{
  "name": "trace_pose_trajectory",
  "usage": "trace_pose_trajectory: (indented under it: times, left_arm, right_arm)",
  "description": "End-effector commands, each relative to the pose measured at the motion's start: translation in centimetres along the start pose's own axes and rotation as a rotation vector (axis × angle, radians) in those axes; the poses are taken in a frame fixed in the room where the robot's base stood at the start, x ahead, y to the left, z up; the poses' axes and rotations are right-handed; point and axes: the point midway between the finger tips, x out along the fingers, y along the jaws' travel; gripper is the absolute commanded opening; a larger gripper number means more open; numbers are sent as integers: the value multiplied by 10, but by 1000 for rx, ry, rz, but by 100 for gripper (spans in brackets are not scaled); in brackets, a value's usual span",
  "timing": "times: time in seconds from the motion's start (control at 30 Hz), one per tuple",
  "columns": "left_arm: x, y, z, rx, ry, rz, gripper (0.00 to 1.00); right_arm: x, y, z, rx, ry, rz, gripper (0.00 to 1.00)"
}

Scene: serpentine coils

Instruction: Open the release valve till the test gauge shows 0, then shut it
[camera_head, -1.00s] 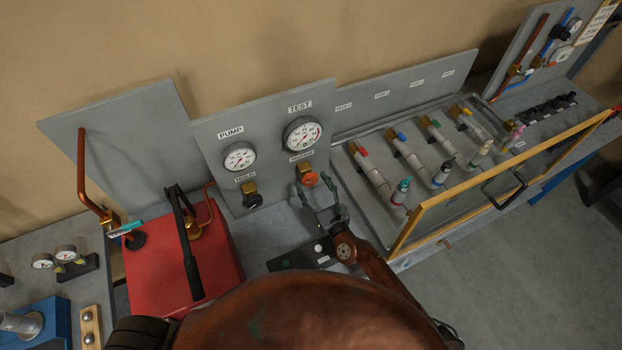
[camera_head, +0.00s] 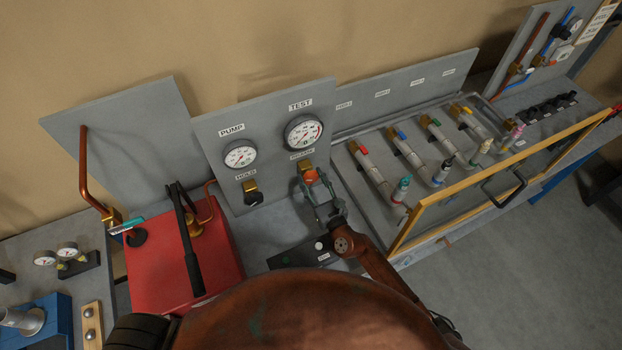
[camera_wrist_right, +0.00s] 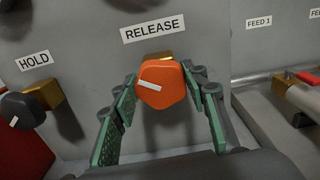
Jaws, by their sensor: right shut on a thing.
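The orange release valve knob (camera_head: 311,176) sits under the RELEASE label on the grey gauge panel. In the right wrist view the knob (camera_wrist_right: 161,84) has a white mark lying nearly level, tilted slightly down to the right. My right gripper (camera_head: 314,184) is at the knob. In the right wrist view its green-padded fingers (camera_wrist_right: 160,100) are on both sides of the knob, shut on it. The test gauge (camera_head: 304,133) is above the valve; its needle is too small to read surely. My left gripper is not in view.
The pump gauge (camera_head: 240,154) and black hold knob (camera_head: 254,197) are just left of the release valve. A red pump box (camera_head: 215,255) with a black lever stands further left. A tray of pipes (camera_head: 350,185) and a yellow-framed guard (camera_head: 402,238) lie to the right.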

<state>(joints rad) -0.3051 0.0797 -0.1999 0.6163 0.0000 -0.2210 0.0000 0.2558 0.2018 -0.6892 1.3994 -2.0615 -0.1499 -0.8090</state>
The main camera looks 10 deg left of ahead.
Motion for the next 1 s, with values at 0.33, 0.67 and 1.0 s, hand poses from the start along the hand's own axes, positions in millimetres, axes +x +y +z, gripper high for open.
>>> trace_pose_trajectory:
  times: [0.33, 0.67, 1.0]
  left_arm:
    - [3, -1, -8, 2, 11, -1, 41]
    - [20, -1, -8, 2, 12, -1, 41]
    - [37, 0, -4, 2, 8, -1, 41]
  right_arm:
    - [0, 1, -1, 24, 1, 2, 16]
    - [-1, 0, -4, 211, 2, 1, 16]
    - [-1, 0, -4, 529, 3, 1, 16]
